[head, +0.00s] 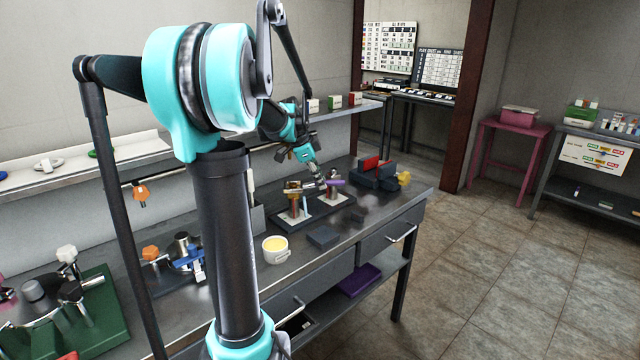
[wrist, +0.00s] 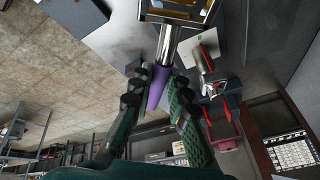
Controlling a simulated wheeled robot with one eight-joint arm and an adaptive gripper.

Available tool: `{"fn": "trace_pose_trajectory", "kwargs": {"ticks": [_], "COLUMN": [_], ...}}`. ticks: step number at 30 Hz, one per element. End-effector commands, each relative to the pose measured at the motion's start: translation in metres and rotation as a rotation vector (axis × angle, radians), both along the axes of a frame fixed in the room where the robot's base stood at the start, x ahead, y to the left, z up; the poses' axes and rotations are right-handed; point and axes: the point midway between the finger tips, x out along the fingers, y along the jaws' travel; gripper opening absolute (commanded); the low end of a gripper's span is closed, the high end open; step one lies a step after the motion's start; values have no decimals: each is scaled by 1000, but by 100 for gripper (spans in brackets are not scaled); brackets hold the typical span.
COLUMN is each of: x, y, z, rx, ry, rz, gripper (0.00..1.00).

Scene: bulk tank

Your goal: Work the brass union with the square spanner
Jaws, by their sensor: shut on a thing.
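The square spanner has a purple handle (wrist: 157,92), a bright steel shank (wrist: 169,42) and a square frame head (wrist: 180,10). My gripper (wrist: 158,76) is shut on the handle, one finger on each side. In the wrist view the head is cut off by the top edge, with brass-coloured metal showing inside its frame. In the head view the brass union (head: 293,186) stands on a stand on the bench, left of my gripper (head: 318,182). The purple handle (head: 336,182) shows just right of the fingers. I cannot tell how fully the head sits around the union.
A red-handled fitting (wrist: 207,88) stands close beside the spanner in the wrist view. A dark holder (head: 372,180) with a red piece stands to the right.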

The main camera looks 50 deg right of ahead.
Motion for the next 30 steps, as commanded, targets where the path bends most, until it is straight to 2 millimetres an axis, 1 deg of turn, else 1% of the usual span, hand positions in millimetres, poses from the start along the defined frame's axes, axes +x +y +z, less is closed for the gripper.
{"fn": "trace_pose_trajectory", "kwargs": {"ticks": [30], "x": [0], "y": [0], "z": [45], "rx": [0], "ry": [0], "rz": [0], "gripper": [0]}}
